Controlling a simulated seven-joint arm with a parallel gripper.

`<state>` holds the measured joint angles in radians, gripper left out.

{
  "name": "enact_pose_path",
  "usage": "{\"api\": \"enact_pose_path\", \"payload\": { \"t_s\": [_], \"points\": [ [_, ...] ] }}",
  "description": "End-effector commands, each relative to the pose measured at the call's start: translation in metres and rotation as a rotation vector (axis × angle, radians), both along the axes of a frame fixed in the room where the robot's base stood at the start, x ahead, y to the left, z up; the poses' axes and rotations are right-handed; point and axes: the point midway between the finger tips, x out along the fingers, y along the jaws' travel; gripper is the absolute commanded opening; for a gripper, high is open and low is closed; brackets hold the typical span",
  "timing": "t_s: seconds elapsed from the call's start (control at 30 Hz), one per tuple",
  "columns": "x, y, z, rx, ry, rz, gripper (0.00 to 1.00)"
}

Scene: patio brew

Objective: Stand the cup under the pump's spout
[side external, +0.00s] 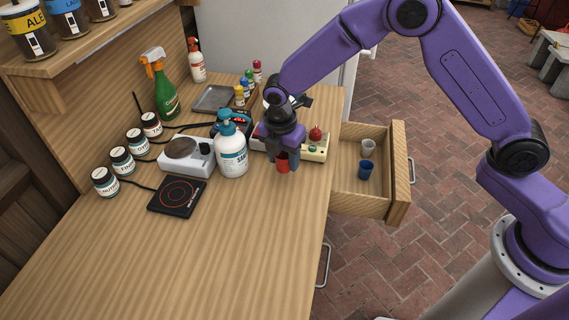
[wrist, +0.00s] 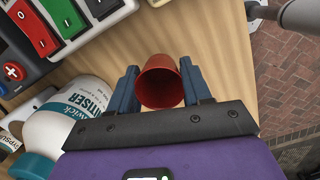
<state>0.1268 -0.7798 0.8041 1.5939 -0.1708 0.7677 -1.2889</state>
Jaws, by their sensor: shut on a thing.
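The red cup (side external: 283,167) is held between the fingers of my gripper (side external: 287,157), near the right edge of the worktop. In the wrist view the cup (wrist: 161,82) has its round mouth facing the camera, with a blue finger on each side of my gripper (wrist: 162,88). I cannot tell whether its base touches the wood. The pump bottle (side external: 232,152), white with a teal label and blue pump head, stands left of my gripper. Its body (wrist: 75,115) shows at the left of the wrist view. The spout's direction is hard to make out.
A device with coloured buttons (side external: 314,148) stands behind my gripper. The front worktop is clear.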

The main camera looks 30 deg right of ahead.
Motion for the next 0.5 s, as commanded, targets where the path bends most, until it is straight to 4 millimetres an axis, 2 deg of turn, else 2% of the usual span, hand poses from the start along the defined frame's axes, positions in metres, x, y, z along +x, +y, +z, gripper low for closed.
{"api": "enact_pose_path", "payload": {
  "t_s": [0.03, 0.17, 0.5],
  "points": [
    [-0.002, -0.001, -0.010, -0.004, 0.006, -0.001, 0.20],
    [-0.002, -0.001, -0.022, -0.003, 0.003, 0.001, 0.20],
    [-0.002, -0.001, -0.025, -0.001, 0.002, 0.001, 0.20]
  ]
}}
